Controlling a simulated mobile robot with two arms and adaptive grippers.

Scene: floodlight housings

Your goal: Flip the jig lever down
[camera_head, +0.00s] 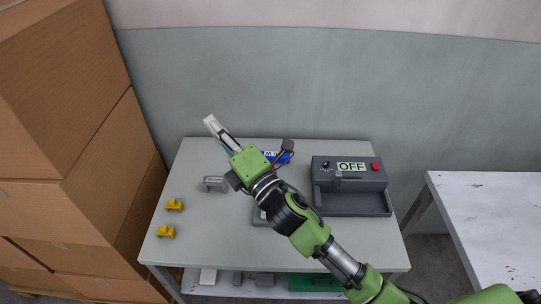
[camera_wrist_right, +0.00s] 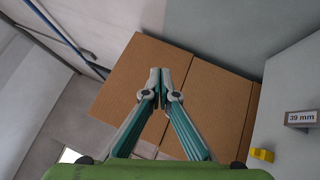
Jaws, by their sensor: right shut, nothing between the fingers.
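My right gripper (camera_head: 212,124) is shut and empty. It is up over the back left of the grey table (camera_head: 190,240), apart from everything on it. In the right wrist view its fingertips (camera_wrist_right: 160,76) meet, with cardboard boxes behind them. A grey piece (camera_head: 258,217) shows partly beside my right arm on the table. It may be part of the jig, but the arm hides most of it and I cannot make out a lever. My left gripper is not in view.
A grey block (camera_head: 215,185), labelled 39 mm (camera_wrist_right: 303,118), and two yellow parts (camera_head: 174,205) (camera_head: 166,232) sit on the left. A blue labelled item (camera_head: 285,157) is behind my arm. A dark unit (camera_head: 350,203) reads OFF. Cardboard boxes (camera_head: 60,90) stand left; a white table (camera_head: 490,210) right.

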